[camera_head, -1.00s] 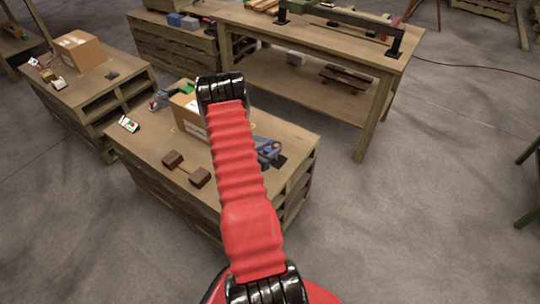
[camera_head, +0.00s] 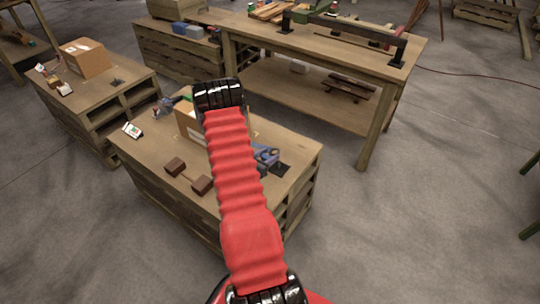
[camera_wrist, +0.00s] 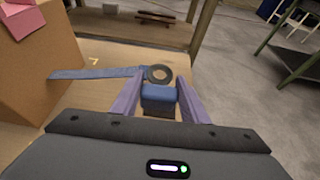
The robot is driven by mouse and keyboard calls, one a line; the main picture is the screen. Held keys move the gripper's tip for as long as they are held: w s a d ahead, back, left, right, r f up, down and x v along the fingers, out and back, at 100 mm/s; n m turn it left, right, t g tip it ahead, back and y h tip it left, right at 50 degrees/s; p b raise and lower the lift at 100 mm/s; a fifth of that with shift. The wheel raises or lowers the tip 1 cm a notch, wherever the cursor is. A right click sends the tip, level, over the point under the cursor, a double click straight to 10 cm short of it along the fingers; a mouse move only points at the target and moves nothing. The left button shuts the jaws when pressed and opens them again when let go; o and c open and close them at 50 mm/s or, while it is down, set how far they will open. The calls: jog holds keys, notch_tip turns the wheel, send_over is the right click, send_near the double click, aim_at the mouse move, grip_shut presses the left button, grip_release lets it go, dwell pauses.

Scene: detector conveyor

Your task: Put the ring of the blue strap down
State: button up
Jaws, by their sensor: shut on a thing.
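The blue strap (camera_wrist: 95,73) reaches left from its dark round ring (camera_wrist: 159,73) in the wrist view, toward the cardboard box. A blue block (camera_wrist: 158,92) with a dark part below it sits just on the near side of the ring. My gripper (camera_wrist: 159,80) has its two purple fingers closed on either side of this ring end. In the head view my red arm hides much of the pallet table; a blue part (camera_head: 265,154) shows beside the arm near a black pad (camera_head: 281,168). I cannot tell whether the ring touches the tabletop.
A cardboard box (camera_wrist: 30,62) stands at left in the wrist view. The pallet table (camera_head: 140,145) also holds a brown dumbbell-shaped object (camera_head: 187,176) and a small white device (camera_head: 132,130). A taller workbench (camera_head: 330,60) stands behind. Open floor lies to the right.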

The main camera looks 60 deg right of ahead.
jog(key=w+a+r+n+t, duration=0.2)
jog(key=w+a+t, duration=0.1)
jog(key=w+a, duration=0.95)
jog(key=w+a+r+n+t, duration=0.25)
jog(key=w+a, duration=0.65)
jog(key=a, duration=0.7)
jog(key=a+r+n+t+y, duration=0.1)
jog(key=a+r+n+t, duration=0.1)
jog(key=a, duration=1.3)
jog(key=a+r+n+t+y, duration=0.1)
jog(key=a+r+n+t, duration=0.1)
jog(key=a, duration=1.3)
jog(key=shift+a+r+n+y, duration=0.35)
jog(key=shift+r+y, duration=0.05)
jog(key=shift+r, duration=0.05)
jog(key=shift+w+t, duration=0.1)
jog(key=shift+t, duration=0.25)
